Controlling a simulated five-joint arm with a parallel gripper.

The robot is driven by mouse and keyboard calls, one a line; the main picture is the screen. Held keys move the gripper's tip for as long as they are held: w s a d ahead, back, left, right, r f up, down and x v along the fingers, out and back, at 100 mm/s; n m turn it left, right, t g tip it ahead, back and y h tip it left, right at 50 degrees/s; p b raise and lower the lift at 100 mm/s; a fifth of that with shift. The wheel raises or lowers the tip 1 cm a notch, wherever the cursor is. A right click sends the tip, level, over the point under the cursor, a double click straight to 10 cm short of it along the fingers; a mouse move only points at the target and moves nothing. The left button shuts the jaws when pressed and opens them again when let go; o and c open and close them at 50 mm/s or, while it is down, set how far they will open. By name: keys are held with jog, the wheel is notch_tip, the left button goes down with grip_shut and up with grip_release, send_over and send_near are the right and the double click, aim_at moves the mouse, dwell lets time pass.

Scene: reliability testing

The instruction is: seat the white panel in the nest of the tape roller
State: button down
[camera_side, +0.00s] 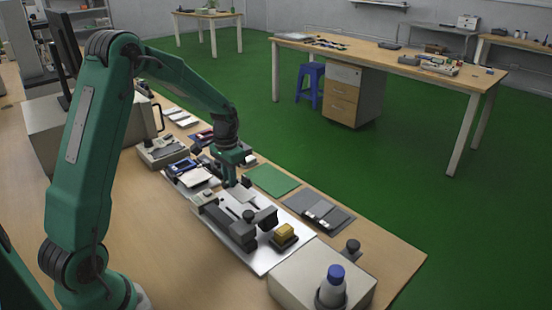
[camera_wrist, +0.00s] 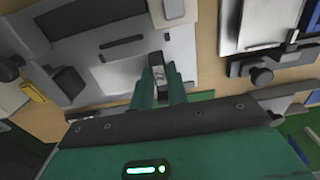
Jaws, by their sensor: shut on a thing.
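The tape roller (camera_side: 233,229), a dark grey and pale fixture, stands on a silver base plate (camera_side: 260,262). A pale flat face with dark slots (camera_side: 240,196) lies at its far end, and a large pale face (camera_wrist: 115,22) shows in the wrist view. I cannot tell whether this face is the white panel, the bare nest, or both. My gripper (camera_side: 236,184) points down at the fixture's far end. In the wrist view my gripper (camera_wrist: 159,82) is shut on a small grey piece (camera_wrist: 159,72); its fingers hide most of it. I cannot tell whether that piece is part of the panel.
A yellow block (camera_side: 285,231) sits at the base plate's near end. A grey pad (camera_side: 320,212) with white pieces and a green mat (camera_side: 272,180) lie behind. A lever device (camera_side: 163,151) stands left.

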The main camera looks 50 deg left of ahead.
aim_at(232, 200)
jog(key=shift+f, duration=0.15)
jog(key=shift+f, duration=2)
jog(key=shift+f, duration=0.45)
dwell(0.7)
jog(key=c, duration=1.3)
grip_release()
jog(key=shift+r, duration=0.15)
jog(key=shift+r, duration=2.85)
